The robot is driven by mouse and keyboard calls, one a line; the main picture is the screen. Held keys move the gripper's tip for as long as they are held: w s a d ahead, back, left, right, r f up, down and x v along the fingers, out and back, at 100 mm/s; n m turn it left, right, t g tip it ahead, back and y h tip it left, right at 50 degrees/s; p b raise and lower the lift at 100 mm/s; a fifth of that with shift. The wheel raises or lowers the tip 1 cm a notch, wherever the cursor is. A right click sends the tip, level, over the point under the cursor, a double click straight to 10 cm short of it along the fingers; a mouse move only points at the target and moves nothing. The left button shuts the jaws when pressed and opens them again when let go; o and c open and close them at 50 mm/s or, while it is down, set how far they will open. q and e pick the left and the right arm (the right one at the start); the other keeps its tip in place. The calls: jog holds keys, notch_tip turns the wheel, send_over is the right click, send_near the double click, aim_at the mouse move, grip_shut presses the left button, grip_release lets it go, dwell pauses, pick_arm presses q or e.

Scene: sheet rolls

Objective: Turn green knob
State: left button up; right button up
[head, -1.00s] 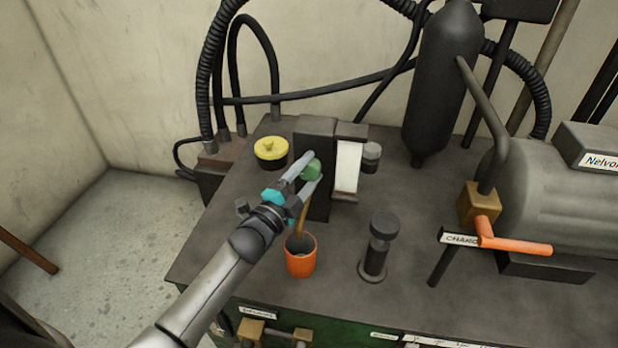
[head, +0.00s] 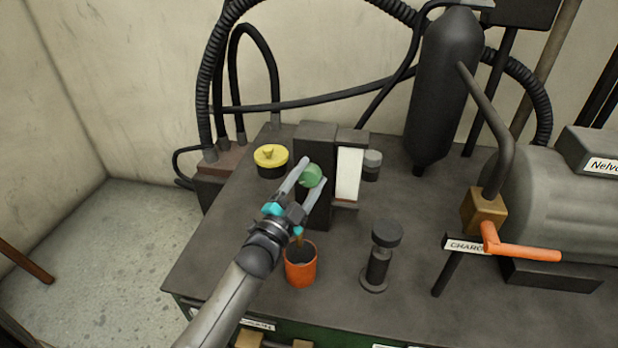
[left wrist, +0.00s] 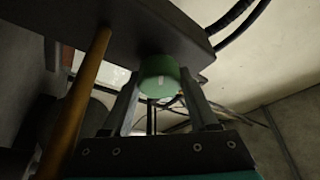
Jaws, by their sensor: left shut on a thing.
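The green knob (head: 310,176) is on the front of an upright dark block (head: 316,140) on the workbench. In the left wrist view the knob (left wrist: 159,76) shows a pale mark on its side and sits between my two fingers. My left gripper (head: 308,181) reaches in from the lower left and is shut on the knob, a finger at each side. In the left wrist view the left gripper (left wrist: 160,95) is seen with its fingers pointing at the knob. My right gripper is not in view.
An orange cup (head: 301,266) holding a brown stick stands just below my left gripper. A yellow-capped pot (head: 270,158) is to the left, a black knobbed post (head: 380,258) to the right. An orange lever (head: 522,251) and dark cylinder (head: 440,90) stand further right.

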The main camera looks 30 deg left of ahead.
pick_arm(q)
jog(key=o, duration=1.4)
jog(key=shift+c, duration=0.2)
jog(key=shift+m, duration=0.3)
